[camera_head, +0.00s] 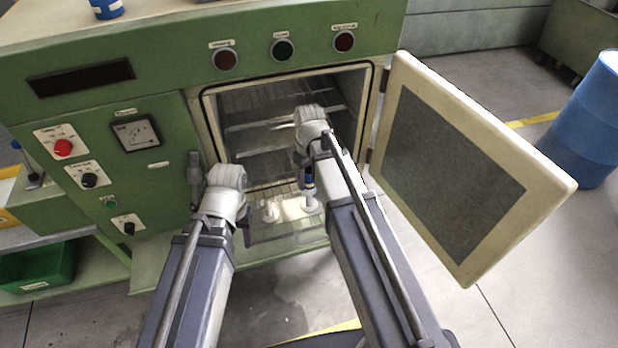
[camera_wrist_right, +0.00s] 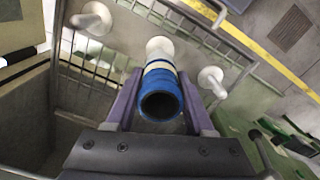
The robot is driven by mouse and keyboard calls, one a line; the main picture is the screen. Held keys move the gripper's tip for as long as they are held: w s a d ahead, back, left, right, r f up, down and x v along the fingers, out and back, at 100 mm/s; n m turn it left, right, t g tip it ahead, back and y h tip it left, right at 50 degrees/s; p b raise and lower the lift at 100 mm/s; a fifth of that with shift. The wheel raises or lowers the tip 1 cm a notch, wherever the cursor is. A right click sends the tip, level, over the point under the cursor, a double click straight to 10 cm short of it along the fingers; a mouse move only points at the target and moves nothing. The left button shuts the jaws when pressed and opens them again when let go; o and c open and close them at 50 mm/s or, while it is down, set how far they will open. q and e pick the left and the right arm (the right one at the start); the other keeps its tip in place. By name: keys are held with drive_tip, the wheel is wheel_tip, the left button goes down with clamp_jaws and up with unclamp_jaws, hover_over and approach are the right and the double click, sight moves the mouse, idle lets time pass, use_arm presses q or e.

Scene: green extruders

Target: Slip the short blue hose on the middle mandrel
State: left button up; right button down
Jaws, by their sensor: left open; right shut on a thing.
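The short blue hose (camera_wrist_right: 161,98), with a pale band, sits between the fingers of my right gripper (camera_wrist_right: 160,108). In the head view this gripper (camera_head: 308,172) holds the hose (camera_head: 309,182) upright inside the open oven. A white mandrel (camera_wrist_right: 160,46) is in line with the hose's far end, between two others, a left one (camera_wrist_right: 92,18) and a right one (camera_wrist_right: 212,79). I cannot tell whether the hose's end is above the middle mandrel or around its tip. My left gripper (camera_head: 247,236) is open and empty, low in front of the oven's left side.
The oven door (camera_head: 478,170) stands open to the right. Another blue piece (camera_head: 106,8) stands on top of the machine. A blue barrel (camera_head: 590,125) is at the far right.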

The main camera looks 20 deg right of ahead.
sight(309, 192)
drive_tip(key=shift+f+b, duration=1.05)
drive_tip(key=shift+f, duration=0.15)
drive_tip(key=shift+f, duration=0.1)
drive_tip(key=shift+f+b, duration=1.15)
drive_tip(key=shift+b, duration=0.1)
drive_tip(key=shift+f, duration=0.15)
drive_tip(key=shift+f+b, duration=0.95)
drive_tip(key=shift+b, duration=0.15)
drive_tip(key=shift+c, duration=1)
unclamp_jaws()
drive_tip(key=shift+r, duration=0.1)
